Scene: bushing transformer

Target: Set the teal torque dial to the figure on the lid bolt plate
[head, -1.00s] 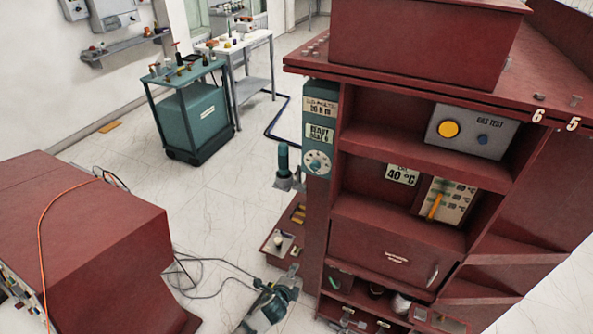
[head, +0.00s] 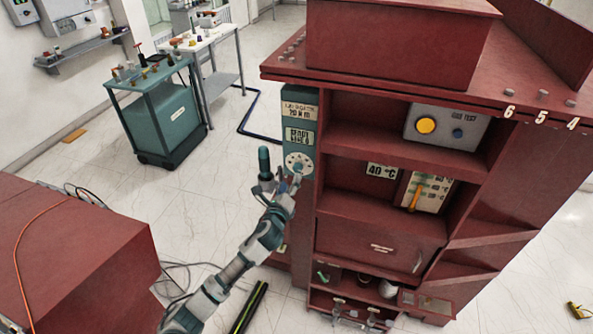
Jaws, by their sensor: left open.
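The teal torque dial panel (head: 301,135) is mounted on the left front edge of the dark red cabinet. Its round pale dial (head: 298,162) sits at the panel's lower end, partly covered by my gripper. A plate (head: 300,110) above it appears to read 20 N m, but the print is small. Another plate below that is too blurred to read surely. My left gripper (head: 297,176) is open, at the dial's lower edge; I cannot tell whether it touches. My right gripper is not in view.
The cabinet has a gas test box (head: 446,127), a 40 °C plate (head: 381,170) and a gauge with an orange pointer (head: 414,195). A teal cart (head: 160,118) and white table (head: 211,38) stand behind left. A red block (head: 80,255) is at lower left.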

